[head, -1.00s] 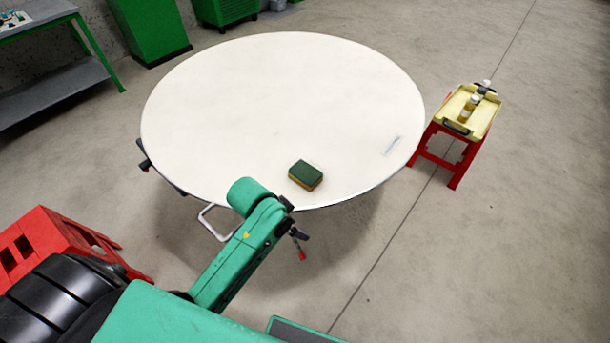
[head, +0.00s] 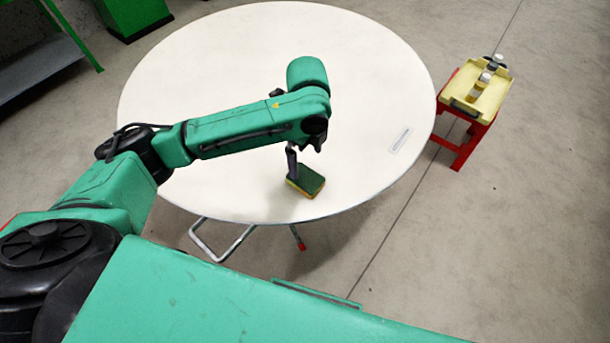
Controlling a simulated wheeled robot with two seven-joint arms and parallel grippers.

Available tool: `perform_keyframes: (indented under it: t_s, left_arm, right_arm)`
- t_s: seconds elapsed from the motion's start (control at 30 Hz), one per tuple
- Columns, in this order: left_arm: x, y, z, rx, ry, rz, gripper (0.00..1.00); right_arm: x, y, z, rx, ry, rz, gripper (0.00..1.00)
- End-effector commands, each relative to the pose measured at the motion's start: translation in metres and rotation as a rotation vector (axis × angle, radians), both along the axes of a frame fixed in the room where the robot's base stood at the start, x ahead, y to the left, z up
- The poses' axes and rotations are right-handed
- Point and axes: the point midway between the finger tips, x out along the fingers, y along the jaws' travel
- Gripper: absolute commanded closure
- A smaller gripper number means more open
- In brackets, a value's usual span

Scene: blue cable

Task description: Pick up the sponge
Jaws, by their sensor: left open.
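The sponge (head: 308,182), dark green on top with a yellow-orange lower layer, lies on the round white table (head: 215,100) near its front edge. My left gripper (head: 303,163) points down just above and behind the sponge, with its jaws open. One dark finger reaches down to the sponge's left end and hides a little of it. I cannot tell whether that finger touches the sponge. My right gripper is not in view.
A small red stand with a yellow tray (head: 463,108) holding several bottles stands right of the table. A small flat pale item (head: 400,140) lies near the table's right edge. The rest of the tabletop is clear.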

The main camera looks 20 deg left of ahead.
Motion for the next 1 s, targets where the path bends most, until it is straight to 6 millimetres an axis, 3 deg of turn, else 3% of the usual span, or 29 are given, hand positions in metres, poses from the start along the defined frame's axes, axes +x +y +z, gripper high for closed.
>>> perform_keyframes:
  t_s: [0.1,0.17,0.5,0.73,0.77,0.93,0.97,1.0]
  left_arm:
    - [0.000,0.001,-0.029,0.001,0.003,0.003,0.00]
    - [0.000,0.000,-0.038,-0.001,0.001,0.003,0.00]
    - [0.005,0.004,-0.092,-0.001,0.000,0.002,0.00]
    - [0.006,0.004,-0.097,-0.002,-0.003,0.001,0.00]
    - [0.006,0.004,-0.097,-0.002,-0.003,0.001,0.08]
    - [0.006,0.004,-0.096,-0.002,-0.003,0.002,0.71]
    - [0.006,0.004,-0.096,-0.002,-0.003,0.002,0.71]
    - [0.006,0.004,-0.096,-0.002,-0.003,0.002,0.80]
  right_arm:
    - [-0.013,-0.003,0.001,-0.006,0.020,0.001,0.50]
    - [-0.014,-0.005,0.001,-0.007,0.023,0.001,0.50]
    - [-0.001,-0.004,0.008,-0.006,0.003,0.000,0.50]
    - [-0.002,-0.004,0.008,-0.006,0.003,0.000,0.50]
    - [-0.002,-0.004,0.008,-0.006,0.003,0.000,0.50]
    - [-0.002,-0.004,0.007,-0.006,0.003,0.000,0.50]
    - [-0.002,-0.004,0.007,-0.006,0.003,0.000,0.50]
    - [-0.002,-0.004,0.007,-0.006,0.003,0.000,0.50]
